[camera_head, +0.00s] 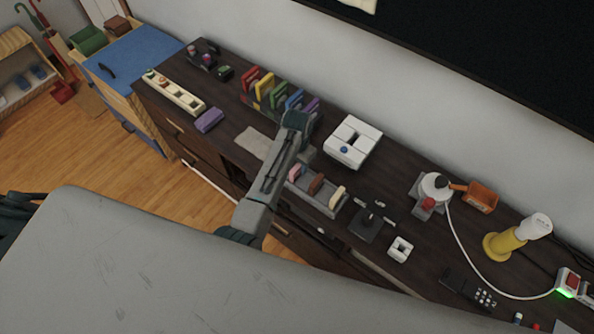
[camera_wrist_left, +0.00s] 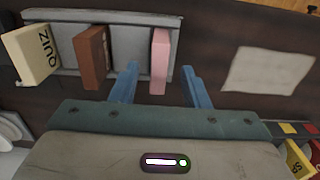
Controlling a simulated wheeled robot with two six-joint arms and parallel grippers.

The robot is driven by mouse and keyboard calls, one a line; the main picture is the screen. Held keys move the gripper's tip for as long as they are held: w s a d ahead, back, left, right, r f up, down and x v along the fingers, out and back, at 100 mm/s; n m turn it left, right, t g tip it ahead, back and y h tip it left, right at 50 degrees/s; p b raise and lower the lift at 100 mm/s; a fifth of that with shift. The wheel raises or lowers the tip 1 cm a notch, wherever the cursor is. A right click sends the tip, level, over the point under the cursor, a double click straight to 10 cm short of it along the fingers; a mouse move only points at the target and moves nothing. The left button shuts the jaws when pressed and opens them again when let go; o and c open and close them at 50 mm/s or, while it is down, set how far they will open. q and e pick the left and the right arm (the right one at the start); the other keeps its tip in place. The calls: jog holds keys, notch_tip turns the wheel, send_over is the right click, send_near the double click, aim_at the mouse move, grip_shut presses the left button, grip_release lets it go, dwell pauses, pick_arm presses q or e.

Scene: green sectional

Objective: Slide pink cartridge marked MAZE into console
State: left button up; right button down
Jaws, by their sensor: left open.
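The pink cartridge (camera_head: 295,172) stands upright at one end of a grey rack (camera_head: 325,208), beside a brown and a cream cartridge. In the left wrist view the pink cartridge (camera_wrist_left: 160,55) shows between the blue fingertips of my left gripper (camera_wrist_left: 160,70), with a gap on each side. The gripper is open and empty. In the head view my left gripper (camera_head: 304,152) is over the rack's pink end, its fingertips hard to make out. I cannot read MAZE. A white box with a dark slot and blue button, seemingly the console (camera_head: 367,157), stands behind the rack. My right gripper is not in view.
The brown cartridge (camera_wrist_left: 92,58) and cream QUIZ cartridge (camera_wrist_left: 33,55) share the rack. A beige sheet (camera_head: 254,142) lies to its left. Several colored cartridges (camera_head: 265,84) stand toward the back left.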

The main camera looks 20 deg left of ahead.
aim_at(297, 167)
pick_arm(q)
jog(key=shift+s+f, duration=0.1)
jog(key=shift+f, duration=1.45)
grip_shut()
jog(key=shift+r, duration=0.1)
